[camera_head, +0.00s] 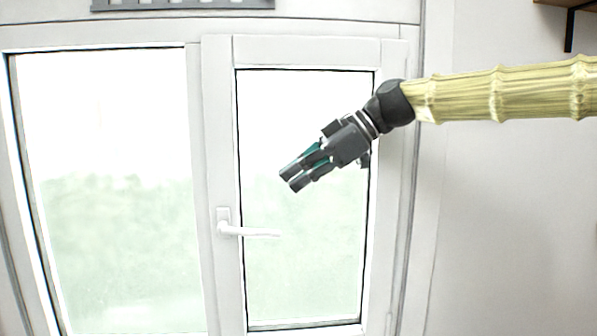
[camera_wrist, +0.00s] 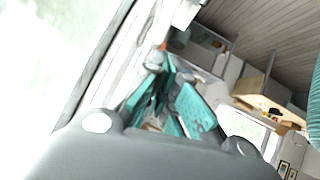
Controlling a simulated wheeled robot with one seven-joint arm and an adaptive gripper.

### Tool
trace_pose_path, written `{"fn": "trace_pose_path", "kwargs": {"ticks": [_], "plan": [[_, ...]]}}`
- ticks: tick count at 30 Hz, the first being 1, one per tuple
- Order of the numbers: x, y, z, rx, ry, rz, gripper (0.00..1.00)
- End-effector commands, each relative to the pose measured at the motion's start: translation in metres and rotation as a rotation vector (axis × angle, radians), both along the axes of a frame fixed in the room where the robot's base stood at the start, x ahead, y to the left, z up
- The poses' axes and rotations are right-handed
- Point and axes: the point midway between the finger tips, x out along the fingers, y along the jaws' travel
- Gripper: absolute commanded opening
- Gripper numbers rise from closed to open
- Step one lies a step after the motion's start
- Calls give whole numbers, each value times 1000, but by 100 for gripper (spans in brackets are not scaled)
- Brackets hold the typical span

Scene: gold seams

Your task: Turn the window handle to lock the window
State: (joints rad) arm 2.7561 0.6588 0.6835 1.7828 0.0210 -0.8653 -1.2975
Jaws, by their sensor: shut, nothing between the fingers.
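The white window handle (camera_head: 250,232) sits on the left frame of the right window sash (camera_head: 220,150) and points right, roughly horizontal. My gripper (camera_head: 287,181) is shut and empty. In the head view it appears above and to the right of the handle, in front of the glass, tilted down to the left and apart from the handle. In the wrist view the teal fingers (camera_wrist: 170,105) show in the middle. I cannot make out the handle there.
A second window pane (camera_head: 115,190) is at left. A grey vent (camera_head: 180,4) is above the frame. A plain wall (camera_head: 510,220) is at right, with a wooden shelf (camera_head: 562,3) at the top corner. The wrist view also shows shelving (camera_wrist: 265,95) across the room.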

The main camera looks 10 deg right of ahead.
Motion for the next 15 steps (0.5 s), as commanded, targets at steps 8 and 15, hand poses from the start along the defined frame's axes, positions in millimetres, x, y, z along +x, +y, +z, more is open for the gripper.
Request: {"fn": "trace_pose_path", "kwargs": {"ticks": [8, 15], "plan": [[6, 38, -26, -2, 4, 1, 0], [13, 58, -54, -1, 5, 2, 0]]}}
